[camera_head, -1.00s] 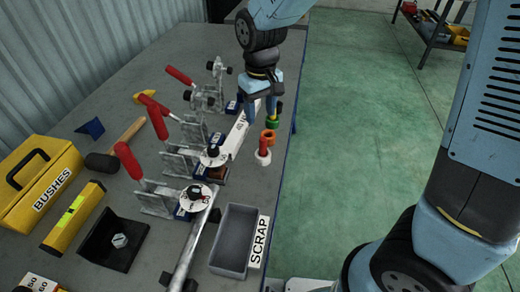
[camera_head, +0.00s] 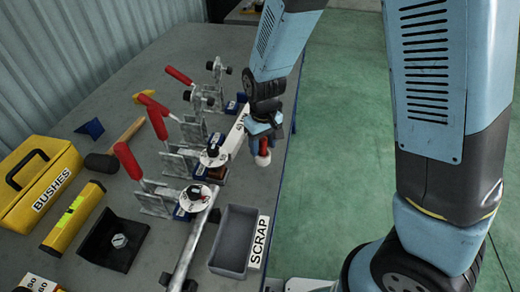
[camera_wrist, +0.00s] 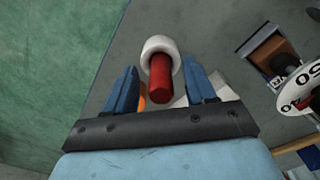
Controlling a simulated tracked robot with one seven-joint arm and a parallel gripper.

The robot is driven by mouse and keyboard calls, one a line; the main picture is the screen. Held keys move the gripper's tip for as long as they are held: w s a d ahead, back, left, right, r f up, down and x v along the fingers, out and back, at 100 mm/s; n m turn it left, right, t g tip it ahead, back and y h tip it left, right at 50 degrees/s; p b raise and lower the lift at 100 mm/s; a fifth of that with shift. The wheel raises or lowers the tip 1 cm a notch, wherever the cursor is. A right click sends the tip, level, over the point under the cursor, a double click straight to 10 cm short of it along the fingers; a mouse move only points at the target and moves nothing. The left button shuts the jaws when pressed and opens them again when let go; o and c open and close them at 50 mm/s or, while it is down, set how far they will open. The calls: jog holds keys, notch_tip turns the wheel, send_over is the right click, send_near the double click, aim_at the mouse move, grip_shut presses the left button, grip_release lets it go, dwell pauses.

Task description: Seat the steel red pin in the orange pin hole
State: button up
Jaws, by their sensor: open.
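The red pin (camera_wrist: 161,82) stands in a white ring-shaped holder (camera_wrist: 158,46) in the wrist view. My gripper (camera_wrist: 163,72) is open, with one blue finger on each side of the pin and a gap visible on both sides. A small part of the orange pin hole (camera_wrist: 141,102) shows behind the left finger; the rest is hidden. In the head view my gripper (camera_head: 264,138) is over the row of holders at the table's right edge. The white holder (camera_head: 262,160) and a bit of the red pin (camera_head: 264,147) show below it. The orange hole is hidden there.
A grey scrap bin (camera_head: 236,237) is in front. A yellow bushes box (camera_head: 38,178) is far left.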

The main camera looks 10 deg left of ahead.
jog(key=shift+f, duration=0.5)
jog(key=shift+c, duration=0.3)
grip_shut()
